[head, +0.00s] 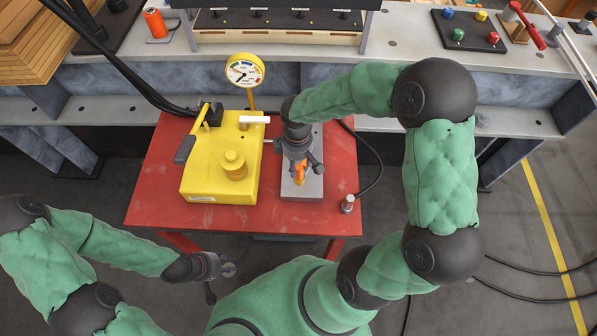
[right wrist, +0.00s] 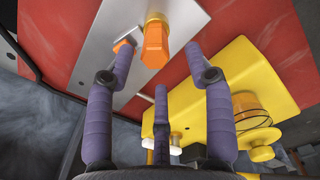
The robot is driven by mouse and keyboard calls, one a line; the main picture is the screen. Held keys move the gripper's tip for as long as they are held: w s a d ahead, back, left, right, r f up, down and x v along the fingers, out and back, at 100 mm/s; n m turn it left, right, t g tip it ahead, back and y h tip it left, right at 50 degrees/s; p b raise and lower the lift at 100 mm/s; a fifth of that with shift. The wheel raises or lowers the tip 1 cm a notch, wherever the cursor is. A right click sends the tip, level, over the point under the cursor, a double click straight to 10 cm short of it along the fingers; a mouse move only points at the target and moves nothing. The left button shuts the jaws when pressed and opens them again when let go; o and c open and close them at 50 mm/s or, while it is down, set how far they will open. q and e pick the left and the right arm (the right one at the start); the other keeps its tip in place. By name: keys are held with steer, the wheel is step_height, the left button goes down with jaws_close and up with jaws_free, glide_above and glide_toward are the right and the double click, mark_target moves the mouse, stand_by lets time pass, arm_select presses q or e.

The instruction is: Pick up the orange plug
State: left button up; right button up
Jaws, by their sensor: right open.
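An orange plug (head: 299,173) shows between the fingers of my right gripper (head: 299,162) in the head view, above a grey block on the red table. In the right wrist view a large orange hexagonal part (right wrist: 155,46) with a yellow end lies just beyond the fingertips, and a smaller orange hexagonal piece (right wrist: 123,47) is to its left. I cannot tell for sure which of them is the plug. My right gripper's purple fingers are spread and empty. My left gripper (head: 220,275) hangs low at the left, away from the table, with its fingers apart and empty.
The grey block (head: 312,186) lies on the red table (head: 155,185). A yellow pump unit (head: 205,180) with a lever and a gauge (head: 244,71) stands left of it. A black hose with a metal end (head: 348,203) lies at the right. A workbench (head: 415,65) runs behind.

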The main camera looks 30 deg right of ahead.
mark_target(299, 167)
steer(key=shift+s+d+f, duration=0.1)
steer(key=shift+f, duration=0.35)
steer(key=f+b, duration=0.1)
steer(key=f, duration=0.3)
steer(key=shift+d+f, duration=0.2)
steer(key=shift+c, duration=0.2)
jaws_close()
